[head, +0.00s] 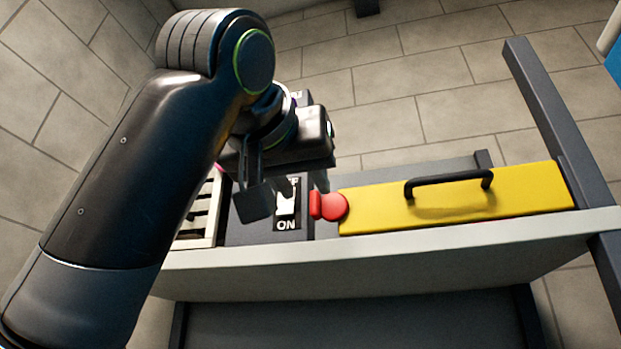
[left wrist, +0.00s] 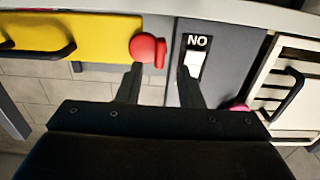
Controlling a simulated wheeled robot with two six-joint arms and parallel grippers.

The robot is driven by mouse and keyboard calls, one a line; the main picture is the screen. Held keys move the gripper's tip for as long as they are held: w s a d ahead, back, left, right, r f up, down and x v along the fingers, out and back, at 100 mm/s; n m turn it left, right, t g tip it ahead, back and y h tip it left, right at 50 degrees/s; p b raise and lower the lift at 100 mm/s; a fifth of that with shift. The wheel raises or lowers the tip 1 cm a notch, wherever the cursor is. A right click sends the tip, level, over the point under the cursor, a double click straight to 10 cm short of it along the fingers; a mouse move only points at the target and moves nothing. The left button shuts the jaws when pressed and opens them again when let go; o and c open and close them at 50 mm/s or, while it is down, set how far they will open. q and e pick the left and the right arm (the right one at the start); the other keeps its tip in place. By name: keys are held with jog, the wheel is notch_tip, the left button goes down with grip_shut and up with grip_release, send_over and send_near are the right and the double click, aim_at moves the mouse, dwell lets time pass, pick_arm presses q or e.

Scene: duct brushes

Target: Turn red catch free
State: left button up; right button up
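The red catch (head: 331,206) sits at the left end of the yellow panel (head: 380,214) in the head view. Its round disc overlaps the panel's edge, and a short red tab sticks out on the switch side. The left wrist view shows the same catch (left wrist: 147,48), with the tab pointing right. My left gripper (head: 290,195) is open, its fingers apart with nothing between them. In the left wrist view, one fingertip of the gripper (left wrist: 160,72) is just below the catch and the other is by the white switch (left wrist: 193,62). Contact cannot be told. My right gripper is not in view.
The yellow panel has a black handle (head: 448,182). The switch (head: 286,204) with its ON label lies left of the catch, close by. A white slatted part (head: 202,212) is further left. A grey post (head: 550,110) rises at the right. Tiled floor lies behind.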

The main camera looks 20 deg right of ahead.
aim_at(313, 199)
pick_arm(q)
jog(key=p+x, duration=0.1)
jog(key=x, duration=0.3)
jog(key=shift+w+d, duration=0.1)
jog(key=shift+c, duration=0.4)
grip_shut()
